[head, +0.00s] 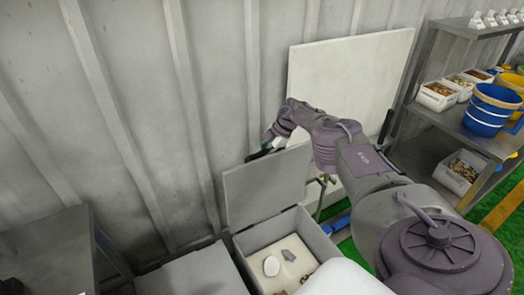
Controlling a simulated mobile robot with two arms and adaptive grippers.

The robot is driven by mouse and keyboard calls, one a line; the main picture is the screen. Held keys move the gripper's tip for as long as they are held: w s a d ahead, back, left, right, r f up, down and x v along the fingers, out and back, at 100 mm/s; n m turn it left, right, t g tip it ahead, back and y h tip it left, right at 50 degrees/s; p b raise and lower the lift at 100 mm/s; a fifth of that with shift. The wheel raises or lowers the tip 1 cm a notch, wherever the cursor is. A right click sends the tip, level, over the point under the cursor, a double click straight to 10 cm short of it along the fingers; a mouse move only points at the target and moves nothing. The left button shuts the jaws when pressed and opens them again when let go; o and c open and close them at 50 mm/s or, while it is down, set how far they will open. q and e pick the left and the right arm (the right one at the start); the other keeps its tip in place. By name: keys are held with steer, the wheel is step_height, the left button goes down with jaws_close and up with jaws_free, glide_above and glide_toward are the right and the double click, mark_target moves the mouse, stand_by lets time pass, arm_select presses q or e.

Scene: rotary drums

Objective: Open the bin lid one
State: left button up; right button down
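A grey bin (321,239) stands at the lower middle. Its grey lid (265,188) is raised and stands nearly upright at the back of the bin. Inside the bin lie a white oval piece, a grey piece and some brown bits. My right arm comes in from the lower right and reaches over to the lid's top edge. My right gripper (268,146) is at that top edge, partly hidden by the lid and wrist. I cannot tell whether its fingers touch the lid or how far apart they are. My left gripper is out of view.
A closed grey bin (195,276) stands left of the open one. A dark table (60,250) is at the far left. A white panel (350,70) leans on the corrugated wall behind. A metal shelf (440,117) with blue buckets (486,112) and small crates stands right.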

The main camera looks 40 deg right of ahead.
stand_by(0.4)
steer(key=c, duration=1)
jaws_free()
steer(key=shift+s+a+r, duration=0.1)
steer(key=shift+r, duration=0.05)
steer(key=shift+v, duration=0.8)
steer(key=v, duration=1)
steer(key=shift+r, duration=0.2)
steer(key=shift+s+f, duration=0.1)
